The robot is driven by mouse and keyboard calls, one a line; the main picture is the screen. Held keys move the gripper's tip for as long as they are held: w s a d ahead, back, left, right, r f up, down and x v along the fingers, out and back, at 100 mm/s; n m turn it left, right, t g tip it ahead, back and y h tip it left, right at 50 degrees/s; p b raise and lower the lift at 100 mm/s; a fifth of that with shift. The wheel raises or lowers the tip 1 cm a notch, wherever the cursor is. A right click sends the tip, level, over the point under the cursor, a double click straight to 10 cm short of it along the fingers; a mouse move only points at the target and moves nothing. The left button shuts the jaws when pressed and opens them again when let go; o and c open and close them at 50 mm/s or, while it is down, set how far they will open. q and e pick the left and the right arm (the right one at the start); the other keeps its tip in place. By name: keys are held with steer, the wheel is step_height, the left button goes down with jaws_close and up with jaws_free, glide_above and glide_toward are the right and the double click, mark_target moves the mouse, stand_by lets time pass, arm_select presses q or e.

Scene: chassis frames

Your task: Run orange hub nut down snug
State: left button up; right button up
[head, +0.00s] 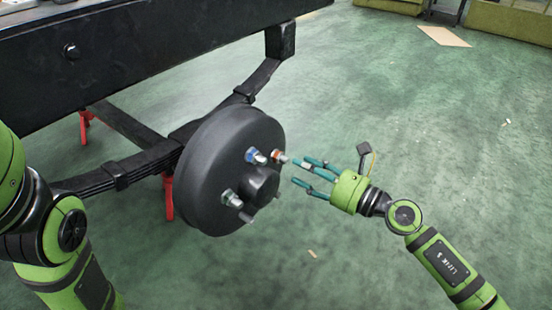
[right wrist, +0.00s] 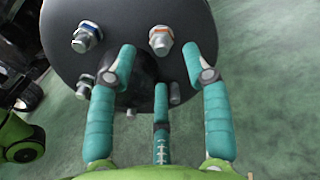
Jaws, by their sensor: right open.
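The orange hub nut (head: 279,157) sits on a stud at the upper right of the dark grey hub drum (head: 215,160). In the right wrist view the orange-ringed nut (right wrist: 161,40) lies just beyond my fingers, near the top centre. My right gripper (head: 303,172) is open and empty, its teal fingers spread and pointing at the drum face, a short gap from the nut. In the right wrist view the open fingers (right wrist: 160,65) stand on both sides below the nut. My left arm shows at the left edge; its gripper is out of view.
A blue-ringed nut (head: 255,156) sits left of the orange one, and a greenish nut (head: 231,198) lower left. The centre cap (head: 262,182) sticks out below them. The black chassis rail (head: 130,50) runs above on red stands (head: 168,197).

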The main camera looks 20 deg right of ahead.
mark_target(281, 157)
steer(key=shift+x, duration=2.8)
jaws_close()
